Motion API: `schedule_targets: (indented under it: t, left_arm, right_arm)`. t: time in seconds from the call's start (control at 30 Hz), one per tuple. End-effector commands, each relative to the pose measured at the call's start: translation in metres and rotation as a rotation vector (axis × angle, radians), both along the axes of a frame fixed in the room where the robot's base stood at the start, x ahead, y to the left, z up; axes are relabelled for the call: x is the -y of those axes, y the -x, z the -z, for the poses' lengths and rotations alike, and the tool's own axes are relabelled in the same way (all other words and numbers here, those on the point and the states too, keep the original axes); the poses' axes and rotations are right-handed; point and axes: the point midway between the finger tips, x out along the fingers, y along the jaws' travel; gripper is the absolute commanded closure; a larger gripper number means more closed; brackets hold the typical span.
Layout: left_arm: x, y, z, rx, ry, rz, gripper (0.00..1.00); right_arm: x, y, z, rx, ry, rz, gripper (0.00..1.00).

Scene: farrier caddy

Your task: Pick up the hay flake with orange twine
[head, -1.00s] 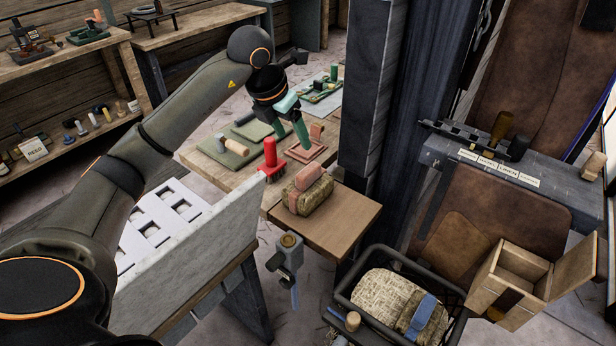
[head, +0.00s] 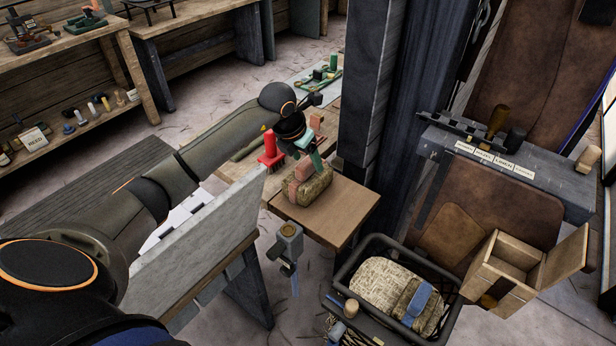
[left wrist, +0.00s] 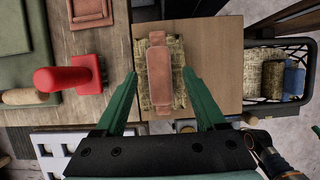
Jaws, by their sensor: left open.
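The hay flake with an orange, salmon-coloured band (head: 312,188) lies on the bare wooden end of the bench. It also shows in the left wrist view (left wrist: 160,85), its band running lengthwise over the top. My left gripper (head: 316,160) is open and empty, with green fingers.
A red brush-like tool (head: 270,156) stands just left of the flake. A black basket (head: 385,240) holds a larger pale hay bundle (head: 388,288) and one with a blue band (head: 416,302). A dark post (head: 372,100) rises behind the bench. The wood in front of the flake is clear.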

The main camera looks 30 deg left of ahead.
Motion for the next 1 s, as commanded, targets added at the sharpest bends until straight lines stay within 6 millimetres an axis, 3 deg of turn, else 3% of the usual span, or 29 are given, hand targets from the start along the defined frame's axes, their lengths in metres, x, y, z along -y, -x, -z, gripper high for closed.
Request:
schedule_targets:
  t: [0.27, 0.9, 1.0]
  left_arm:
    - [0.0001, -0.0014, 0.0043, 0.0, 0.0, 0.001, 0.28]
    - [0.0, -0.0015, 0.0036, 0.001, 0.0, 0.001, 0.99]
    - [0.0, -0.0015, 0.0036, 0.001, 0.0, 0.001, 1.0]
  right_arm:
    - [0.0001, -0.0003, -0.0003, 0.0, 0.0, 0.0, 0.5]
    - [-0.0001, -0.001, -0.0007, 0.002, 0.0, 0.0, 0.5]
    - [-0.0001, -0.001, -0.0007, 0.002, 0.0, 0.0, 0.5]
